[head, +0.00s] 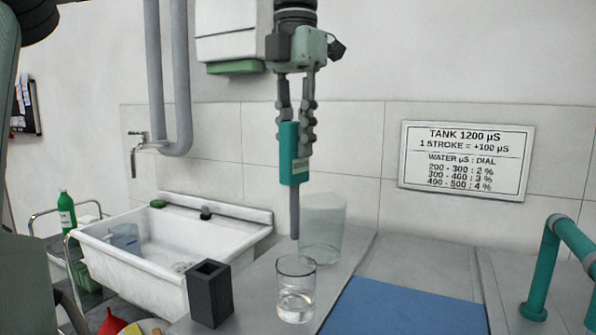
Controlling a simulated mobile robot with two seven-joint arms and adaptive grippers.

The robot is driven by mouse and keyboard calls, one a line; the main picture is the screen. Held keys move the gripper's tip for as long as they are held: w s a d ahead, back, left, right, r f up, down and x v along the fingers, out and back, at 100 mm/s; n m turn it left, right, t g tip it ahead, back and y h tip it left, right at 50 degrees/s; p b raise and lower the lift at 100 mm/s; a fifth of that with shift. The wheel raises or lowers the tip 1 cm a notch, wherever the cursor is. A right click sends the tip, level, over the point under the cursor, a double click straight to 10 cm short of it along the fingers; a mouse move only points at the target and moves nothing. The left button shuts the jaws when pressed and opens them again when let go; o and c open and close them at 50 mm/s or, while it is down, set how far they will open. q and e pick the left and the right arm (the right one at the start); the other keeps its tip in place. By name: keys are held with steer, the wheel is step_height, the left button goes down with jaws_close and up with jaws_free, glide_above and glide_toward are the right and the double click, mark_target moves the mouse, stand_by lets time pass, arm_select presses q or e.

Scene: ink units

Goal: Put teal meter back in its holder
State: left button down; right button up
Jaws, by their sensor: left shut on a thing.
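The teal meter (289,155) is a teal body with a grey probe pointing down. My left gripper (296,128) is shut on its upper part and holds it upright in the air. The probe tip hangs above and a little behind a clear glass beaker (296,300) with some liquid in it. A dark grey square block with an open top (209,300), which looks like the holder, stands on the counter left of the beaker. The meter is above and to the right of it, apart from it. My right gripper is not in view.
A larger clear container (322,222) stands behind the beaker. A white sink (140,270) with a jug in it is at the left. A blue mat (405,308) lies at the right, near teal piping (545,270). A sign (464,160) hangs on the wall.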

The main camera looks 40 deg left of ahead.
arm_select(q)
steer(key=s+a+r+n+b, duration=0.3)
steer(key=s+a, duration=0.6)
steer(key=s, duration=0.2)
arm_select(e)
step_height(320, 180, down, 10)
arm_select(q)
step_height(320, 180, down, 17)
steer(key=b, duration=0.4)
steer(key=shift+a, duration=0.15)
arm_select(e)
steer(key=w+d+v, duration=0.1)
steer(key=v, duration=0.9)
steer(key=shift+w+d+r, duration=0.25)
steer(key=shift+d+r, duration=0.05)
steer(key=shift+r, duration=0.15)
arm_select(q)
steer(key=shift+f, duration=0.2)
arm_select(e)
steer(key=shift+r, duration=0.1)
arm_select(q)
steer(key=c, duration=1.3)
jaws_free()
steer(key=shift+c, duration=0.2)
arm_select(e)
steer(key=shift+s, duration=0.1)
arm_select(q)
steer(key=shift+r, duration=0.1)
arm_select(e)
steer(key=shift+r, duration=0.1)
